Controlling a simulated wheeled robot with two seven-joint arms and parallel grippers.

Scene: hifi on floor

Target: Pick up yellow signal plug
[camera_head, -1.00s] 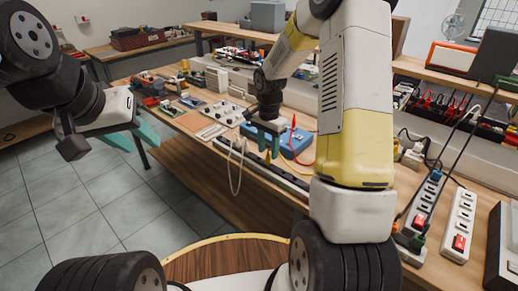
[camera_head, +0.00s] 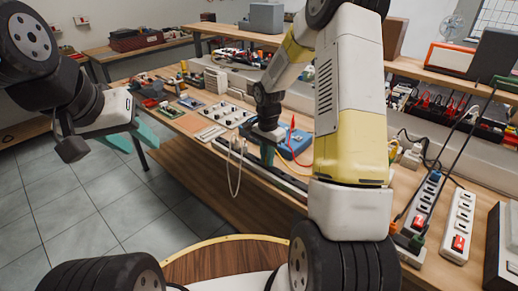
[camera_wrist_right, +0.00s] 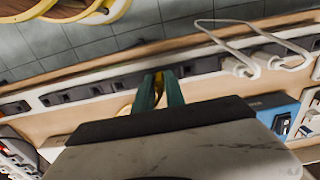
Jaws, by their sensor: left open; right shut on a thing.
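My right gripper (camera_head: 267,160) is at the front edge of the workbench, beside a blue box (camera_head: 297,143). In the right wrist view its green fingers (camera_wrist_right: 158,80) are close together, shut on the yellow signal plug (camera_wrist_right: 158,84), of which only a thin yellow strip shows between them. The plug is hidden by the fingers in the head view. A yellow cable (camera_head: 292,159) runs near the blue box, and a red plug (camera_head: 293,122) stands up by it. My left gripper (camera_head: 132,140) is open and empty over the floor at the left.
White power strips (camera_head: 459,225) lie on the bench at the right. A white cable (camera_head: 236,180) hangs over the front edge. A panel with knobs (camera_head: 225,115) and circuit boards lie left of the blue box. The tiled floor (camera_head: 90,210) at the left is clear.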

